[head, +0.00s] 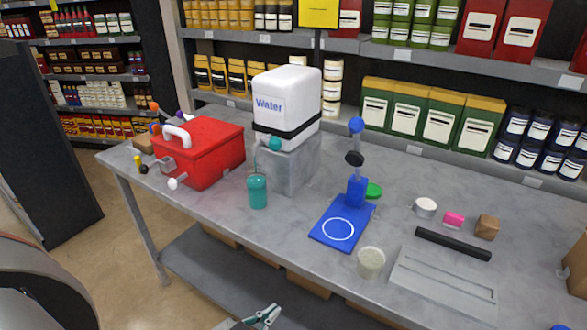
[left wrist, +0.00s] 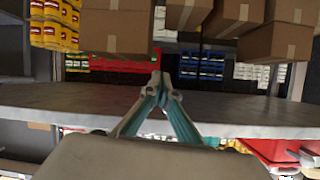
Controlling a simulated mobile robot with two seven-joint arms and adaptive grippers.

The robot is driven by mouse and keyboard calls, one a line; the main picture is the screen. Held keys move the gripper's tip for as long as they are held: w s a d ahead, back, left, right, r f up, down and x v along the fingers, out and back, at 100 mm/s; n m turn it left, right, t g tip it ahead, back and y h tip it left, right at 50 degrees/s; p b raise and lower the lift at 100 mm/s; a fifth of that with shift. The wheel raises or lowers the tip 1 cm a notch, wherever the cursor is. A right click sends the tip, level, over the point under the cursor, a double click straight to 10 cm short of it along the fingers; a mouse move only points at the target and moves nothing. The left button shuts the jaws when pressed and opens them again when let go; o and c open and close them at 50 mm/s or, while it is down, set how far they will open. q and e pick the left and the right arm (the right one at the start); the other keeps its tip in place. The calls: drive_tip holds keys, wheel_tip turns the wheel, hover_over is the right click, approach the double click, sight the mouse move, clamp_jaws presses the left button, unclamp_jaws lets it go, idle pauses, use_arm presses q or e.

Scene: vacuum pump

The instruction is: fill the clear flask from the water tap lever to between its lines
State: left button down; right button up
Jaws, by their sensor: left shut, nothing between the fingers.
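A white water tank (head: 288,98) marked "Water" stands on a grey block (head: 289,160). Its tap has a teal lever (head: 274,144) on the front. A teal tumbler-like vessel (head: 257,190) stands upright on the bench just below and in front of the tap. A pale, cloudy cup (head: 371,262) stands near the bench's front edge. I cannot tell which vessel is the clear flask, and no lines or water level can be made out. My left gripper (head: 263,316) is shut and empty, low in front of the bench, apart from everything. Its closed teal fingers (left wrist: 158,70) show in the left wrist view.
A red box with a white handle (head: 204,151) stands left of the tank. A blue stand (head: 342,222), a black bar (head: 452,244) and a grey tray (head: 443,283) lie to the right. The grey bench (head: 300,250) has free room in front of the tank.

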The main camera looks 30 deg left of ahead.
use_arm(q)
drive_tip(key=w+a+r+n+t+y, duration=0.1)
drive_tip(key=w+a+r+t, duration=0.1)
drive_tip(key=r, duration=0.6)
drive_tip(key=w+a+r+n+t, duration=0.1)
drive_tip(key=w+a+r+t, duration=0.15)
drive_tip(key=r, duration=0.55)
drive_tip(key=n+t+y, duration=0.1)
drive_tip(key=t+y, duration=0.1)
drive_tip(key=t, duration=0.1)
approach(272, 148)
drive_tip(key=s, duration=0.7)
drive_tip(key=shift+n+g, duration=0.25)
drive_tip(key=shift+n, duration=0.05)
drive_tip(key=x, duration=1.3)
drive_tip(key=shift+w+d+f, duration=0.2)
drive_tip(key=shift+w+f, duration=0.15)
drive_tip(key=shift+w, duration=0.15)
use_arm(e)
drive_tip(key=shift+s+d+r, duration=0.2)
drive_tip(key=shift+s+d, duration=0.3)
drive_tip(key=shift+d, duration=0.05)
drive_tip(key=shift+f, duration=0.15)
